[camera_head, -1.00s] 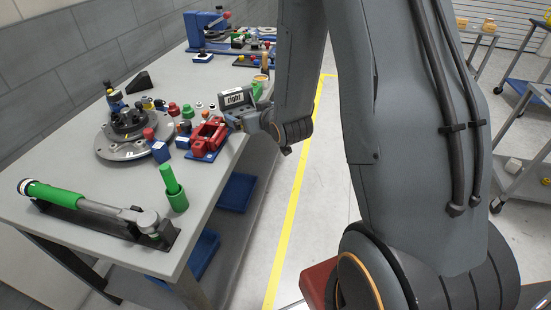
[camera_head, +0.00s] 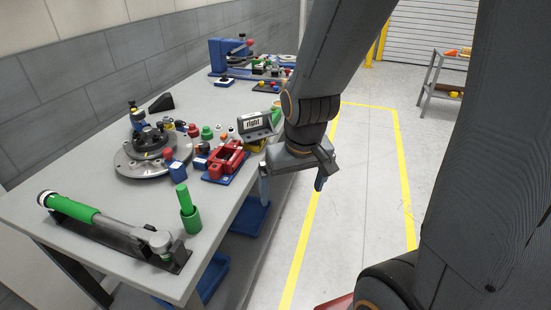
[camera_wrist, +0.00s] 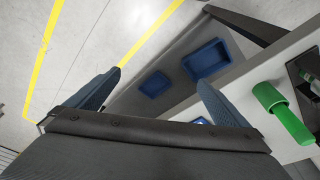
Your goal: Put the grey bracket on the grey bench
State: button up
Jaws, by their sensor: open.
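The grey bench (camera_head: 75,180) runs along the wall on the left of the head view, and its edge shows at the right of the wrist view (camera_wrist: 290,142). My gripper (camera_head: 292,181) is off the bench's right edge, above the floor, pointing down. In the wrist view my gripper (camera_wrist: 160,80) has its fingers wide apart with nothing between them. I cannot make out a grey bracket for certain in either view.
Blue bins (camera_head: 250,216) sit below. Yellow-lined floor (camera_head: 365,180) is clear; a cart (camera_head: 443,80) stands beyond.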

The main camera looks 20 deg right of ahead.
jog(key=w+d+f+t+b, duration=0.1)
jog(key=w+f+t+b, duration=0.15)
jog(key=w, duration=0.45)
jog(key=w+d+f+t+b, duration=0.15)
jog(key=w+t, duration=0.25)
jog(key=w, duration=0.4)
jog(key=n+t+y+b, duration=0.2)
jog(key=t+y+b, duration=0.1)
jog(key=t+b, duration=0.5)
send_near(251, 115)
notch_tip(251, 115, down, 3)
jog(key=w+p, duration=0.1)
jog(key=shift+t, duration=0.45)
jog(key=w+p, duration=0.1)
jog(key=w, duration=0.3)
jog(key=w+p, duration=0.1)
jog(key=w, duration=0.3)
jog(key=w+a+p, duration=0.1)
jog(key=w, duration=0.3)
jog(key=shift+w+r, duration=0.1)
jog(key=shift+r, duration=0.25)
jog(key=c, duration=1)
jog(key=shift+r, duration=0.1)
jog(key=shift+c, duration=1)
jog(key=shift+r, duration=0.1)
